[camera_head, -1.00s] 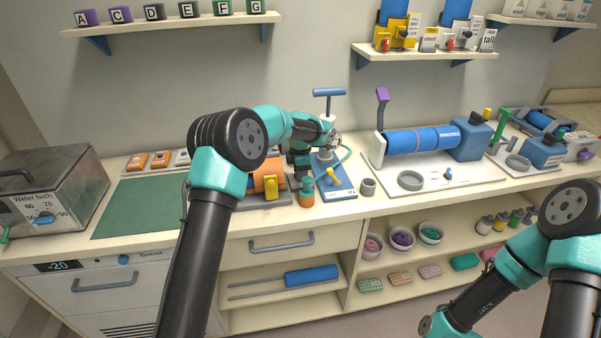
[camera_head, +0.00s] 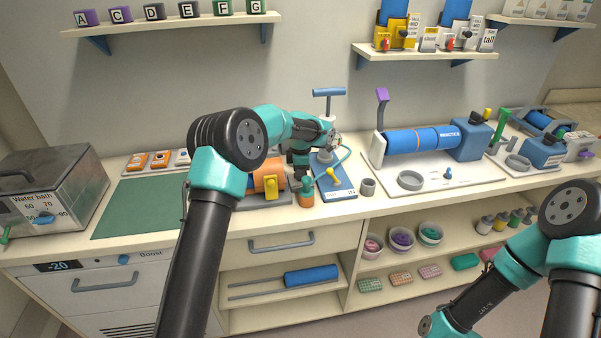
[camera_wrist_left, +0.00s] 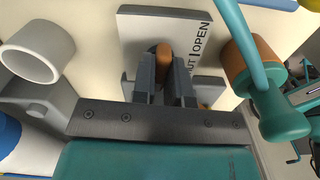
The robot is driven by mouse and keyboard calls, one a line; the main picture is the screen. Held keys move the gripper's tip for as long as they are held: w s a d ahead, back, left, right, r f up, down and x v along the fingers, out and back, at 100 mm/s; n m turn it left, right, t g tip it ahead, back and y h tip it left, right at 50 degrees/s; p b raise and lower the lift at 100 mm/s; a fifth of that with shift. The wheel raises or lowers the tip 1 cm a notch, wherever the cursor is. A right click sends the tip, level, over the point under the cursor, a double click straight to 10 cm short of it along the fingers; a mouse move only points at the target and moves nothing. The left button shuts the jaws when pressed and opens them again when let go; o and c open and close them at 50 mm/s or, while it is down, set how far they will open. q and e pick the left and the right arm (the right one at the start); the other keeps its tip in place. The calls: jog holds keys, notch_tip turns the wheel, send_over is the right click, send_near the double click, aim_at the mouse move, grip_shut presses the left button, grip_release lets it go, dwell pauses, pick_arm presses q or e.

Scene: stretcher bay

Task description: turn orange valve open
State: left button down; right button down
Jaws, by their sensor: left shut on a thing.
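The orange valve handle (camera_wrist_left: 163,52) shows in the left wrist view as an orange-brown grip between my fingers, in front of a light plate (camera_wrist_left: 150,23) lettered "OUT" and "OPEN". My left gripper (camera_wrist_left: 163,75) is shut on this handle, with one finger on each side. In the head view the left gripper (camera_head: 300,170) is low over the counter, behind the teal-and-orange bottle. The wrist and fingers hide the valve there. Only the upper links of my right arm show at the lower right; its gripper is out of view.
The teal-and-orange bottle (camera_head: 307,193) with a hose stands close to the left gripper. An orange cylinder (camera_head: 268,178) with a yellow part lies left of it. A blue-based pump (camera_head: 341,188) and a grey cup (camera_head: 368,187) stand to the right. The green mat (camera_head: 140,205) is clear.

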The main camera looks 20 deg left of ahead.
pick_arm(q)
jog(key=m, duration=0.3)
jog(key=shift+m, duration=0.4)
jog(key=m, duration=0.4)
jog(key=shift+m, duration=0.3)
jog(key=m, duration=0.4)
jog(key=shift+m, duration=2.2)
jog(key=c, duration=1.1)
grip_release()
jog(key=shift+c, duration=0.2)
notch_tip(320, 180, up, 18)
jog(key=shift+f, duration=0.25)
